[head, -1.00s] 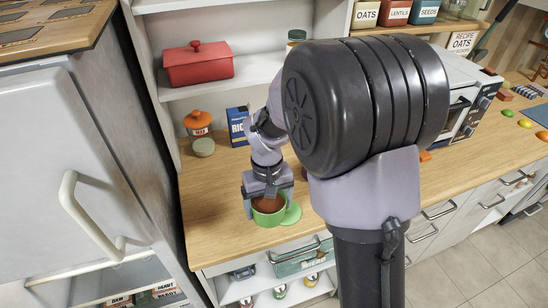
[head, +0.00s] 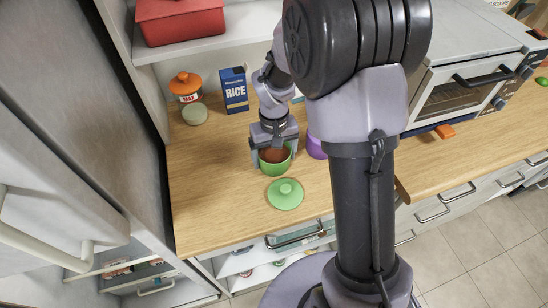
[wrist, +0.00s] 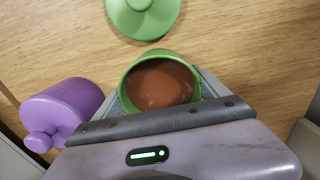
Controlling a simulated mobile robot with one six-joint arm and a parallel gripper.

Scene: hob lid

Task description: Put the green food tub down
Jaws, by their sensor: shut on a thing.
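My gripper (head: 274,153) points down, with its jaws shut on the green food tub (head: 275,168). The tub is upright and uncovered, with brown food in it. In the wrist view the tub (wrist: 127,75) sits between the two jaws. It is over the wooden counter; I cannot tell whether its base touches the wood. The round green lid (head: 285,194) lies flat on the counter, knob up, apart from the tub on its front side. The lid also shows at the top of the wrist view (wrist: 143,17).
A purple lidded tub (head: 316,146) stands close to the right of the green tub. A rice box (head: 234,90), an orange-lidded jar (head: 186,86) and a pale green round thing (head: 194,114) stand at the back. The counter's left part (head: 212,190) is clear.

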